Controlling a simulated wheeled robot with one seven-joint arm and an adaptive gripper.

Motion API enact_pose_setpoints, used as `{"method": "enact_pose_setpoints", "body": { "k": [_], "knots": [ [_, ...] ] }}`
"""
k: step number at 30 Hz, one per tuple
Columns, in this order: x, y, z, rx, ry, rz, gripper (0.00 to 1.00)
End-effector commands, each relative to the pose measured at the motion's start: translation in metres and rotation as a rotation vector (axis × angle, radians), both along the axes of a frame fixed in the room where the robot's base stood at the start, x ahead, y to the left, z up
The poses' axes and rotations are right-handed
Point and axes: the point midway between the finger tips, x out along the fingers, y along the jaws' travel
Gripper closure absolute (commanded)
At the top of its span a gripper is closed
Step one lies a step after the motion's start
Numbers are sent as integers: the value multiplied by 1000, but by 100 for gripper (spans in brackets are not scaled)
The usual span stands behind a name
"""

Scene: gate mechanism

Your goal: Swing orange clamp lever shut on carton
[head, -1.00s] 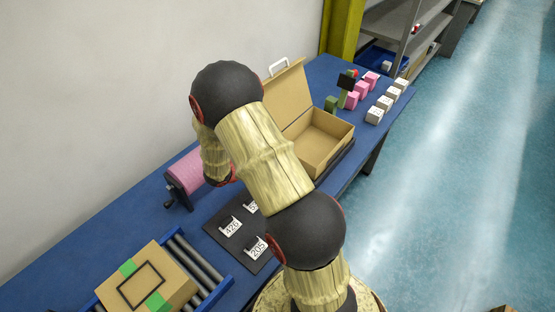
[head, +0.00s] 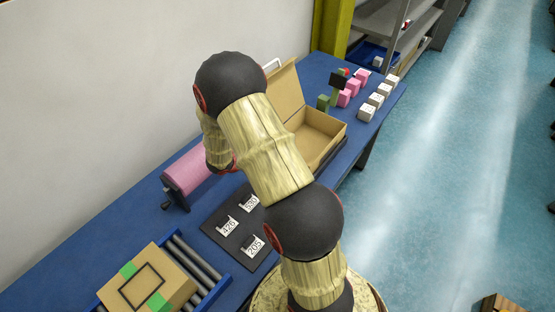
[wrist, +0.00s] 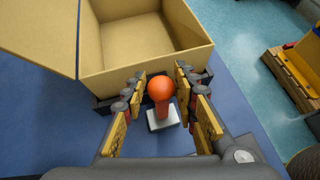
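The orange clamp lever (wrist: 162,101) shows in the wrist view as a round orange knob on a short stem, above a pale square base (wrist: 163,117). The open brown carton (wrist: 148,62) lies just beyond it, with its lid raised; the carton (head: 322,140) also shows in the head view. My gripper (wrist: 160,79) is open, with one finger pad on each side of the knob and a visible gap on both sides. In the head view my arm hides the gripper and the lever.
A taped carton (head: 148,283) lies on rollers at the lower left. A pink roll (head: 187,173) and a dark board with number tags (head: 222,222) lie nearer on the blue table. Pink and white blocks (head: 368,113) stand at the far end. Open floor lies right.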

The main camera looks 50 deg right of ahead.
Motion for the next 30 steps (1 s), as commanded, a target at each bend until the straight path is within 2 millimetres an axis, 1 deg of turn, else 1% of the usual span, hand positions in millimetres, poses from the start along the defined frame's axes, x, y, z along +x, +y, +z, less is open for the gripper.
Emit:
{"method": "enact_pose_setpoints", "body": {
  "k": [1, 6, 14, 17, 20, 30],
  "knots": [
    [0, 0, 0, 0, 0, 0, 66],
    [0, 0, 0, 0, 1, 1, 58],
    [0, 1, 0, 0, 1, 1, 58],
    [2, 5, 4, -1, 0, 2, 58],
    [4, 16, 11, 0, -2, 3, 58],
    [15, 71, 50, 1, -2, 3, 58]
  ]
}}
